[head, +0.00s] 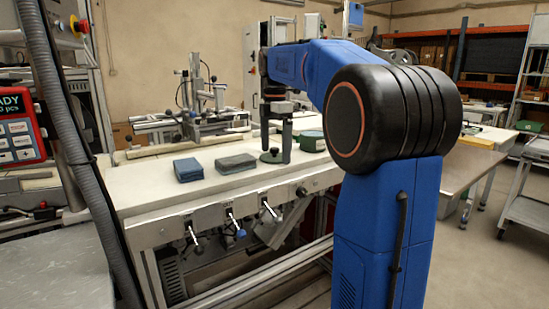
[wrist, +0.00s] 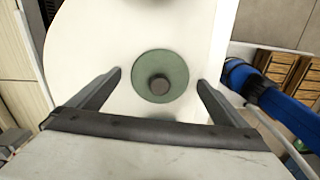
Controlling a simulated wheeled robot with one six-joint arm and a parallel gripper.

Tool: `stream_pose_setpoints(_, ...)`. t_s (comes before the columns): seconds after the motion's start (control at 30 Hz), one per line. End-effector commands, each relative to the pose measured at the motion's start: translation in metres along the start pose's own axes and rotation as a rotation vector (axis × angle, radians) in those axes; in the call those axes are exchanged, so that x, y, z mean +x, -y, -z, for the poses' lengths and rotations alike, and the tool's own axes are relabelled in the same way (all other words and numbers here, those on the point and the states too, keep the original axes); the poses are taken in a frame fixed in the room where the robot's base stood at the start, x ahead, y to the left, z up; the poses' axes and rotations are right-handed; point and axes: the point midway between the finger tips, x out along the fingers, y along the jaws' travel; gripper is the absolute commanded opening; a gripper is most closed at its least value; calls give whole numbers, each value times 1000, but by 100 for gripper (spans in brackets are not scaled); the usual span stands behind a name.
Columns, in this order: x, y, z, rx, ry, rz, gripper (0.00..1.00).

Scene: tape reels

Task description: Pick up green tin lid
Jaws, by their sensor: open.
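The green tin lid (wrist: 170,72) is a round, flat green disc with a dark round knob on top. In the wrist view it lies on the white table top (wrist: 105,22), between and just beyond my fingertips. My gripper (wrist: 159,76) is open and empty, one finger to each side of the lid. In the head view my gripper (head: 276,138) points down over the table, with the green lid (head: 270,157) under it at its fingertips. I cannot tell the exact height gap.
A metal fixture (head: 195,115) stands behind. Several clamp handles line the table's front edge.

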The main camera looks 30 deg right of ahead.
Motion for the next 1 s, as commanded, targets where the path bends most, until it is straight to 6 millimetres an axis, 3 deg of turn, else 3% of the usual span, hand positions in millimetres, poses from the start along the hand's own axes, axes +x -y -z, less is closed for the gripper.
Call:
stream_pose_setpoints(0.27, 2, 0, 0, 0, 0, 0, 96)
stream_pose_setpoints(0.43, 2, 0, 0, 0, 0, 0, 55)
stream_pose_setpoints(0.47, 2, 0, 0, 0, 0, 0, 54)
stream_pose_setpoints(0.77, 0, 0, 0, 0, 0, -1, 54)
stream_pose_setpoints(1.0, -31, -1, 0, 0, 1, -3, 54)
